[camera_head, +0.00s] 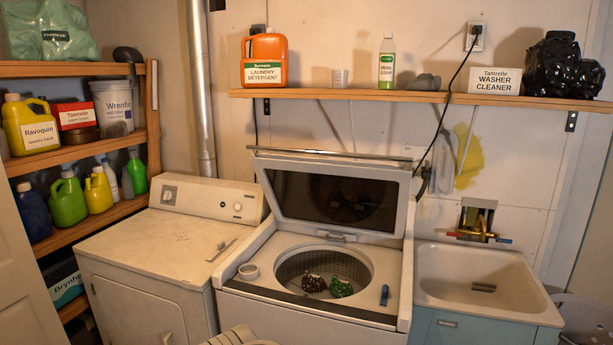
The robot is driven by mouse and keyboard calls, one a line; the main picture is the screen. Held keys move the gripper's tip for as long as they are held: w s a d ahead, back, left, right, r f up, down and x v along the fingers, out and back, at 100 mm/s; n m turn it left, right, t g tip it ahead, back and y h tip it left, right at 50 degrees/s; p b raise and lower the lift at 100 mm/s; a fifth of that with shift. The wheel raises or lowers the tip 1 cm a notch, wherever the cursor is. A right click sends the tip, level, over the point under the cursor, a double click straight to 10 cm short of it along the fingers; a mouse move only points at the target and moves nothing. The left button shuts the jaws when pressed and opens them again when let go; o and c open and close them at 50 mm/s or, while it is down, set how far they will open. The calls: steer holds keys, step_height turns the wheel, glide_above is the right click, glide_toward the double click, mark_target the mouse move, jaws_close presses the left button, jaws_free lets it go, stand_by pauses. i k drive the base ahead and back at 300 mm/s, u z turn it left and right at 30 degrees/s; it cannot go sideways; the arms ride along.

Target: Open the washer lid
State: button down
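The washer (310,318) is a white top-loader in the lower middle of the head view. Its lid (338,198), a pale frame with a dark panel, stands raised and tilted back at the rear of the washer. The round drum opening (324,264) is uncovered. A dark speckled item (313,283) and a green item (341,287) lie inside the drum. My gripper is not in view, so I cannot see whether it is open or shut.
A white dryer (150,262) stands left of the washer, and a utility sink (482,279) stands at its right. A small white cup (248,271) and a blue object (384,295) rest on the washer top. A wall shelf (420,97) with bottles runs above the lid.

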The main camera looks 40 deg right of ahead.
mark_target(373, 198)
steer(key=u, duration=0.75)
steer(key=k, duration=0.1)
steer(key=z, duration=1.5)
steer(key=i, duration=0.8)
steer(key=u, duration=0.55)
steer(key=i, duration=0.5)
steer(key=u, duration=0.45)
